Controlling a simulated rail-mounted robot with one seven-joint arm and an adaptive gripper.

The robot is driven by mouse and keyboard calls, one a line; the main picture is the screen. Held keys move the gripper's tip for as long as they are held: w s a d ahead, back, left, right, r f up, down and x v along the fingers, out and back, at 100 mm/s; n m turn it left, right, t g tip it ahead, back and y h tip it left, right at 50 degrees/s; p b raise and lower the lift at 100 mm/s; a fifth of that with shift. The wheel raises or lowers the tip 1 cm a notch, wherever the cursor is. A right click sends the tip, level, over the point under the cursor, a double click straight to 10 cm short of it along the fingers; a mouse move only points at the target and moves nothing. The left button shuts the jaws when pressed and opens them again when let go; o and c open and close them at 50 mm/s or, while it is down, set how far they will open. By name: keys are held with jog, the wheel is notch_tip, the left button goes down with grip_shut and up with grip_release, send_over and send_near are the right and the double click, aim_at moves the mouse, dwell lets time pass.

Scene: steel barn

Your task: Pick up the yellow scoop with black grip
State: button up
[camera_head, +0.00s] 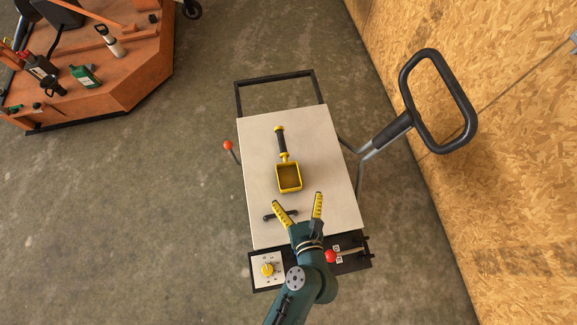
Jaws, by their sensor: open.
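The yellow scoop with black grip (288,176) lies on the pale top of a small cart (256,150). Its square yellow bowl is toward my gripper and its black grip points toward the far end of the cart. My gripper (300,207) has two yellow-tipped fingers spread apart, with nothing between them. It is over the near part of the cart top, just short of the scoop's bowl and apart from it in the picture. Its height above the cart top is hard to tell.
A black loop handle (438,100) rises right of the cart, near the chipboard wall (520,150). An orange workbench (110,75) with bottles stands at upper left. Concrete floor (130,220) is clear at left.

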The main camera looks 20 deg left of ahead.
notch_tip(320, 180, down, 4)
jog(key=s+r, duration=0.1)
jog(key=s, duration=0.1)
jog(key=b, duration=0.4)
send_near(286, 165)
jog(key=x, duration=0.3)
jog(key=shift+w+r, duration=0.15)
jog(key=b+x, duration=0.2)
jog(key=x, duration=0.3)
jog(key=shift+w+b, duration=0.1)
jog(key=shift+b, duration=0.25)
jog(key=c, duration=1.1)
